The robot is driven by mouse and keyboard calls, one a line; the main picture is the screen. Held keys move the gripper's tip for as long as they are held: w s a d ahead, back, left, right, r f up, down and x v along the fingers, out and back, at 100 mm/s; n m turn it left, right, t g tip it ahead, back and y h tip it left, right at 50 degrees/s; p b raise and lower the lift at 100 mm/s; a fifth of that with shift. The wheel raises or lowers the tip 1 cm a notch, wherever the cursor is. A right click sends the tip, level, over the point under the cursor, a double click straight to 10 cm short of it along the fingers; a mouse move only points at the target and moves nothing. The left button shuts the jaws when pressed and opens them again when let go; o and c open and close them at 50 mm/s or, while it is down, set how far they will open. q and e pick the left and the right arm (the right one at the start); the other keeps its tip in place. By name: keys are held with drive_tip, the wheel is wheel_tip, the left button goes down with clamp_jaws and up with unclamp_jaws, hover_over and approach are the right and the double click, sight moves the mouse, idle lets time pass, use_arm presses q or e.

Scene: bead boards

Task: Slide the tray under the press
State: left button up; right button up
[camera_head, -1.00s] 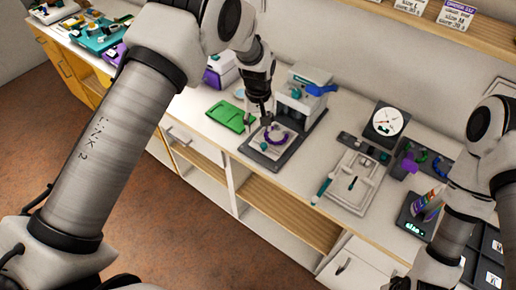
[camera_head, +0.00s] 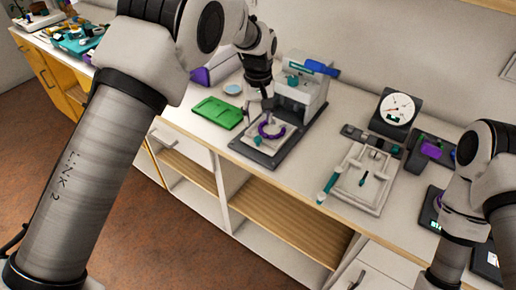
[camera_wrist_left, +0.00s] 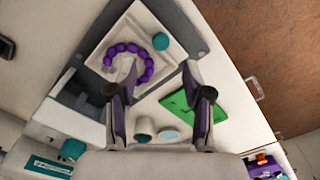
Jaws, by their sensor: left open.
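The white square tray (camera_head: 255,140) carries a curved row of purple beads (camera_head: 271,130) and a small teal piece. It sits on the front of the dark base plate (camera_head: 240,150) of the press, ahead of the press body. The grey-white press (camera_head: 302,82) has a blue handle (camera_head: 320,68). My left gripper (camera_head: 268,102) hangs just above the tray's back-left side. In the left wrist view, its fingers (camera_wrist_left: 158,78) are spread with nothing held, and the left finger overlaps the edge of the tray (camera_wrist_left: 105,48). I cannot tell whether it touches. My right gripper is out of view.
A green board (camera_head: 219,112) and a pale blue disc (camera_head: 233,88) lie left of the press. A white partitioned tray (camera_head: 366,190) and a dial scale (camera_head: 396,108) stand to the right. The counter's front edge is close to the base plate.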

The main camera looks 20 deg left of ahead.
sight(258, 138)
use_arm(q)
wheel_tip(258, 138, down, 7)
drive_tip(key=shift+f+p, duration=0.1)
drive_tip(key=shift+p, duration=0.35)
drive_tip(key=shift+s, duration=0.1)
clamp_jaws()
